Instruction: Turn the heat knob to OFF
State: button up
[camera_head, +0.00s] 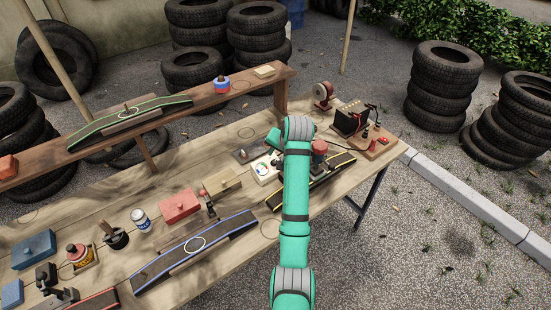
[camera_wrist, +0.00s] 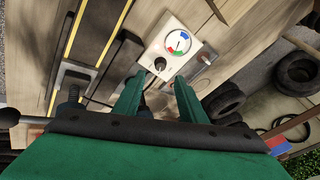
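A pale control box (camera_wrist: 192,62) shows in the wrist view, with a round dial (camera_wrist: 178,42) marked in green, red and blue. A small black knob (camera_wrist: 160,64) sits on its face below and left of the dial; its pointer setting is too small to read. My gripper (camera_wrist: 157,88) is open and empty, its two green fingers apart, pointing toward the knob and not visibly touching it. In the head view the box (camera_head: 261,170) stands on the workbench beside my green arm; the knob and fingertips cannot be made out there.
A black ramp with yellow edges (camera_head: 325,180) lies close to the box, partly behind my arm. The wooden bench (camera_head: 235,215) also holds a red box (camera_head: 180,207), a blue-edged ramp (camera_head: 195,252) and a machine (camera_head: 352,120).

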aim_at(275, 161)
jog(key=x, duration=0.4)
jog(key=shift+w+f, duration=0.25)
jog(key=shift+w+d+f, duration=0.1)
jog(key=shift+d+f, duration=0.05)
jog(key=shift+f, duration=0.2)
jog(key=shift+w+f, duration=0.1)
jog(key=shift+f, duration=0.15)
jog(key=shift+w+a+f, duration=0.1)
jog(key=shift+a+f, duration=0.15)
jog(key=shift+a, duration=0.3)
jog(key=shift+d, duration=0.2)
grip_shut()
